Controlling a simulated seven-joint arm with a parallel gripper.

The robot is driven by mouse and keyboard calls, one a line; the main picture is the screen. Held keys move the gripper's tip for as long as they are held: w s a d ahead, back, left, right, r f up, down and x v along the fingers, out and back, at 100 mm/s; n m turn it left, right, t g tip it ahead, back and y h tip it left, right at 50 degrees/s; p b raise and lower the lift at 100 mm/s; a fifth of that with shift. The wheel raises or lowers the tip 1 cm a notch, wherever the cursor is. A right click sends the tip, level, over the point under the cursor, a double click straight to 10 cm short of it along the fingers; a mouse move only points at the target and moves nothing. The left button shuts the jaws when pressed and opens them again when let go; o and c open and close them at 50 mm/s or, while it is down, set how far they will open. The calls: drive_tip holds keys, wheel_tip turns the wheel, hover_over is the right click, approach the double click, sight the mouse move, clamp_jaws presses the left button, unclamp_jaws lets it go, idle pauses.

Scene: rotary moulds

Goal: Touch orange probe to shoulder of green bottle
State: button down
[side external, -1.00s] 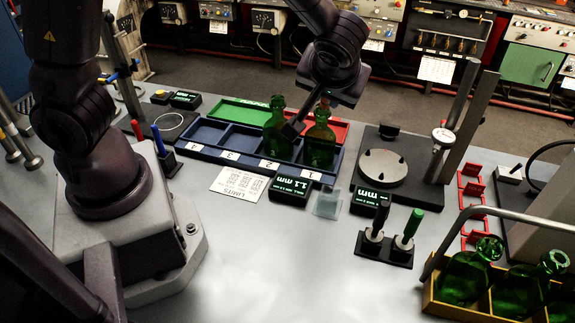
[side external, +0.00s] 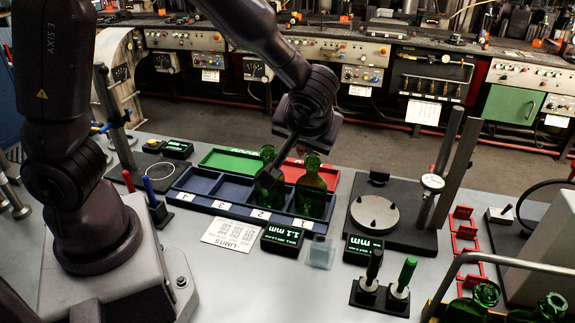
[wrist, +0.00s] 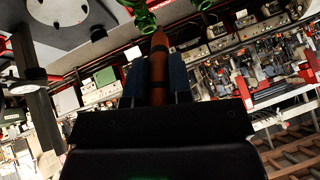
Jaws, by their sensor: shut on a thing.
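My gripper (wrist: 160,82) is shut on the orange probe (wrist: 160,65), which points forward between two dark blue fingers in the wrist view. The probe tip is just below a green bottle (wrist: 141,14) at the top edge; I cannot tell whether they touch. In the side view, my gripper (side external: 272,178) is in front of the left green bottle (side external: 266,194), which stands upright in compartment 2, and covers part of its shoulder. The probe is not distinguishable there. A second green bottle (side external: 312,192) stands in compartment 1.
The blue tray (side external: 188,201) has green (side external: 230,160) and red trays behind it. A bottle crate is at lower right.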

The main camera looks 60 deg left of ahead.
drive_tip(key=s+a+g, duration=0.1)
drive_tip(key=s+a, duration=0.2)
drive_tip(key=a, duration=0.1)
wheel_tip(320, 180, down, 8)
drive_tip(key=shift+s+a+r+n, duration=0.2)
drive_tip(key=shift+a+n, duration=0.05)
drive_tip(key=shift+n, duration=0.05)
drive_tip(key=shift+a+f, duration=0.1)
drive_tip(key=shift+f, duration=0.05)
idle(0.4)
drive_tip(key=shift+w+a+f, duration=0.1)
drive_tip(key=shift+a+f, duration=0.1)
drive_tip(key=shift+f, duration=0.05)
drive_tip(key=shift+a+f, duration=0.3)
drive_tip(key=shift+f, duration=0.1)
idle(3.1)
drive_tip(key=shift+d+r, duration=0.1)
drive_tip(key=shift+r, duration=0.05)
wheel_tip(320, 180, up, 9)
drive_tip(key=d, duration=0.1)
drive_tip(key=shift+s+d, duration=0.2)
drive_tip(key=shift+d, duration=0.1)
idle(1.1)
